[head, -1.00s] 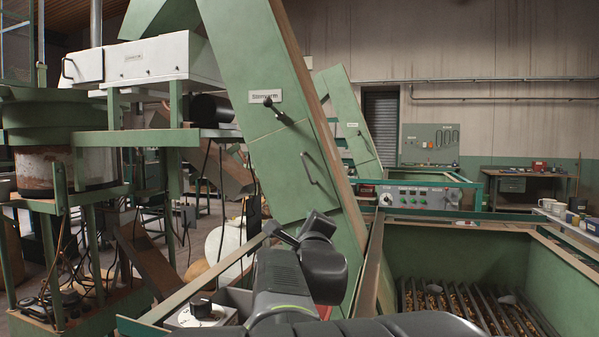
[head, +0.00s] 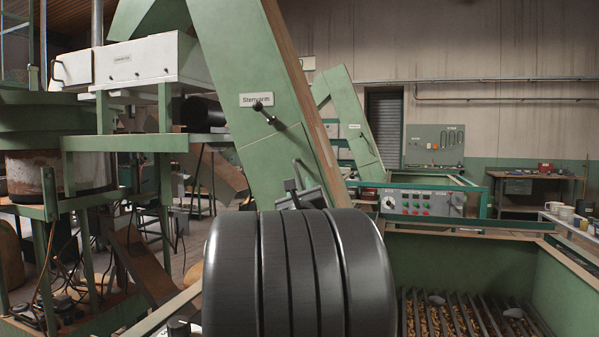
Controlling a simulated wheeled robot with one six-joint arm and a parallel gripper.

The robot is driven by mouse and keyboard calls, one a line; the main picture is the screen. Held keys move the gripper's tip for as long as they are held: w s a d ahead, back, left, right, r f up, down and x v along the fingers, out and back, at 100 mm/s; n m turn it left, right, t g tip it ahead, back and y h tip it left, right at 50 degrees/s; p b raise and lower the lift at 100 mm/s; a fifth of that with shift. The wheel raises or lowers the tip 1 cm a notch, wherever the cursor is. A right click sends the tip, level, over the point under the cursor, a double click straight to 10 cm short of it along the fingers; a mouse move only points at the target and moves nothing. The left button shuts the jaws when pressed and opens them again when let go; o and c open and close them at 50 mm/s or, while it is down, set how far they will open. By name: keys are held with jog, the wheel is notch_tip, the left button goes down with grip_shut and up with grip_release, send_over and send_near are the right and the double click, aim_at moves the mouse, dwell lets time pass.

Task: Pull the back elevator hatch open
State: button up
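A near green slanted elevator (head: 240,75) rises from the middle toward the upper left, with a white label and a black latch knob (head: 264,112) on its face. Its hatch panel (head: 285,150) lies below the knob, with its lower part hidden behind my arm. A second green elevator (head: 349,112) stands farther back, also with a panel low on its face. My gripper (head: 293,187) shows only in part, as dark pieces in front of the near hatch, around where its handle is. Contact and finger opening cannot be made out.
A hopper (head: 460,259) with a grate over nuts stands at the lower right. A control box (head: 420,202) with buttons sits behind it. A white box machine (head: 150,62) on a green frame stands left. My dark arm link covers the lower middle.

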aim_at(299, 178)
jog(key=p+x, duration=0.1)
jog(key=x, duration=0.5)
jog(key=shift+p, duration=0.4)
grip_shut()
